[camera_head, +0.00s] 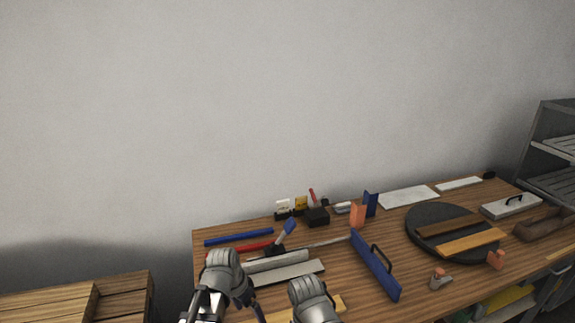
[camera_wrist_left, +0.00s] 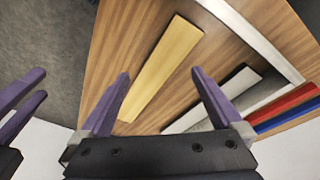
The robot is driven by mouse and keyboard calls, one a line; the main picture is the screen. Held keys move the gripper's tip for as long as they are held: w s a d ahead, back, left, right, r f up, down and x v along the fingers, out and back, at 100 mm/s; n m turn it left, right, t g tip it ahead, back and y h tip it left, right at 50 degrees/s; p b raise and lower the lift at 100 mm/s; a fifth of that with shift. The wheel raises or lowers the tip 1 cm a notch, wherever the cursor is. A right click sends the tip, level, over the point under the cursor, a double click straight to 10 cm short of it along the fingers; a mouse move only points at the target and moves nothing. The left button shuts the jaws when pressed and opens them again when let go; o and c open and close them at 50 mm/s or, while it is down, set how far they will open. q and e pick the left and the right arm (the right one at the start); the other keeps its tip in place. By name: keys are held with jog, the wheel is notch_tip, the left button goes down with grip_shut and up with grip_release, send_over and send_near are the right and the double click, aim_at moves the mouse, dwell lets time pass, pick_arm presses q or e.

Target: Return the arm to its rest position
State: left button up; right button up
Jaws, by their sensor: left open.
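In the head view my left arm comes up at the bottom, left of centre, and my right arm stands beside it. The fingers are not clear there. In the left wrist view my left gripper (camera_wrist_left: 160,70) is open, its two purple fingers wide apart with nothing held between them. A yellow strip (camera_wrist_left: 165,62) lies on the wooden bench (camera_wrist_left: 110,45) beyond the fingers. At the left edge of that view the purple fingers of my right gripper (camera_wrist_left: 42,84) show side by side with a gap and nothing visible between them.
The bench (camera_head: 335,255) holds a blue bar (camera_head: 239,239), a red bar (camera_head: 245,247), grey and white strips (camera_head: 290,272), a blue handled board (camera_head: 376,268) and a dark round plate (camera_head: 418,232). A wooden crate (camera_head: 122,283) stands left, a metal rack (camera_head: 545,135) right.

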pick_arm(q)
jog(key=s+a+n+y, duration=0.2)
jog(key=s+a+n, duration=0.3)
jog(key=a+n, duration=0.15)
jog(key=s+d+m, duration=0.1)
jog(key=s+d, duration=0.2)
jog(key=d, duration=0.2)
jog(key=s+d+m+g+y, duration=0.1)
jog(key=s+d+m, duration=0.1)
jog(key=d, duration=0.4)
jog(key=shift+s+d+f, duration=0.2)
jog(key=shift+s, duration=0.2)
jog(key=shift+s, duration=0.1)
